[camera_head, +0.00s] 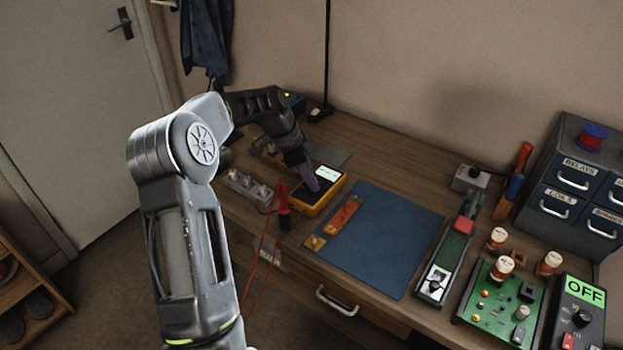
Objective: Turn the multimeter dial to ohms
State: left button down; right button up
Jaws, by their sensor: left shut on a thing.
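The multimeter (303,209) is a yellow-edged case with a dark face and a small lit display, lying on the wooden bench left of the blue mat. My left arm reaches over from the left, and my left gripper (311,181) points down onto the multimeter's face beside the display. It is shut on the dial, which the fingers hide, so the dial's setting cannot be read. My right gripper is not in view.
A red probe (284,212) with red leads hangs near the bench's front edge. A power strip (247,187) lies left of the multimeter. The blue mat (385,240) is mostly clear. A green circuit board (500,303) and labelled drawers (568,172) stand at right.

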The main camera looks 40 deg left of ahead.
pick_arm(q)
jog(key=shift+m, duration=0.5)
jog(key=c, duration=1.1)
grip_release()
jog(key=b+v, duration=0.1)
jog(key=v, duration=0.6)
jog(key=shift+a+r, duration=0.2)
jog(key=shift+r, duration=0.15)
